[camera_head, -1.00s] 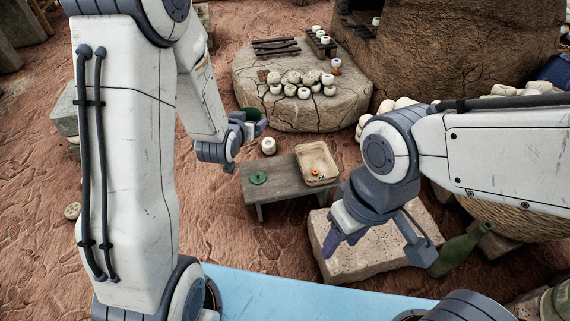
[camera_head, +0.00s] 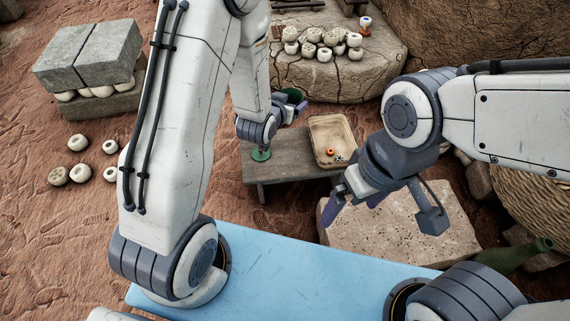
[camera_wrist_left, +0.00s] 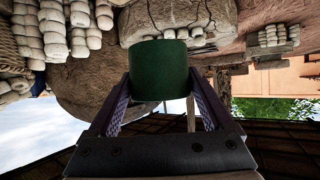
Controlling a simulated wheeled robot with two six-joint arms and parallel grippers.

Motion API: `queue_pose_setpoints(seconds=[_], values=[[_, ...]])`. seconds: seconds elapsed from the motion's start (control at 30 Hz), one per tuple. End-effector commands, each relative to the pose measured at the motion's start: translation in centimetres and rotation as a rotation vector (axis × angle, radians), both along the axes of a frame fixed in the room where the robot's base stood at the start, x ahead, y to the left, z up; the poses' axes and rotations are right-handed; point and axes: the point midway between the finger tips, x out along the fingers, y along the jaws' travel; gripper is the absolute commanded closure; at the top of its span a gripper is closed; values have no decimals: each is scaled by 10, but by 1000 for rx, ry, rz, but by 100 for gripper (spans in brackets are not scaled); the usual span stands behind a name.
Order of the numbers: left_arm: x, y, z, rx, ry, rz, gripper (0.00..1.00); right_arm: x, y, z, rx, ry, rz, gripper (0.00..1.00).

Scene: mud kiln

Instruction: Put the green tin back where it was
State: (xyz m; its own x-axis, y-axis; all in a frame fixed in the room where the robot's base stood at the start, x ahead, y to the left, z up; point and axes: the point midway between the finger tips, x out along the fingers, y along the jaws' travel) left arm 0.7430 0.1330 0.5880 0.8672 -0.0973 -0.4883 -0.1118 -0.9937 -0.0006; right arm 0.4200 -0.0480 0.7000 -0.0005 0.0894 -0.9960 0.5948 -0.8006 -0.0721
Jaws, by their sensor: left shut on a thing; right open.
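The green tin (camera_head: 292,93) is held in my left gripper (camera_head: 291,103), whose arm partly covers it. In the left wrist view the tin (camera_wrist_left: 160,70) sits between the two fingers, and the gripper is shut on it. The tin is held up near the back left of a low wooden bench (camera_head: 284,165). A flat green disc (camera_head: 261,156) lies on the bench's left part, just below my left wrist. My right gripper (camera_head: 352,204) is open and empty, in front of the bench's right end.
A tan tray (camera_head: 318,124) on the bench's right holds a small orange ring (camera_head: 330,152) and a dark patterned piece. A pale stone slab (camera_head: 400,235) lies front right. White pots (camera_head: 325,55) crowd a round stone behind. A green bottle (camera_head: 520,255) lies at right.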

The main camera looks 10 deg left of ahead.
Motion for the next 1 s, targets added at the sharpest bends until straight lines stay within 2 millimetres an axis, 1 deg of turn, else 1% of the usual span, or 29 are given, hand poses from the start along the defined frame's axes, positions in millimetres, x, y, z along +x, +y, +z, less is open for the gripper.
queue_pose_setpoints(seconds=[0.03,0.1,0.17,0.2,0.3,0.4,0.5,0.67,0.77,1.0], values=[[-2,-6,-41,0,3,-13,71,0,0,-34,0,0,0,0],[-4,-13,-71,0,3,-29,71,0,0,-56,0,0,0,0],[-6,-19,-96,0,4,-41,71,0,0,-74,0,0,0,0],[-8,-23,-112,1,3,-51,71,0,0,-86,0,0,0,0],[-11,-31,-146,1,3,-69,71,0,0,-110,0,0,0,0],[-14,-37,-170,1,2,-85,71,0,0,-128,0,0,0,0],[-16,-42,-186,1,2,-95,71,0,0,-139,0,0,0,0],[-14,-41,-197,0,-1,-98,71,0,0,-147,1,-1,0,0],[-3,-31,-208,0,-1,-95,71,0,0,-155,1,-1,0,0],[37,7,-242,1,-3,-96,71,0,0,-185,0,0,0,0]])
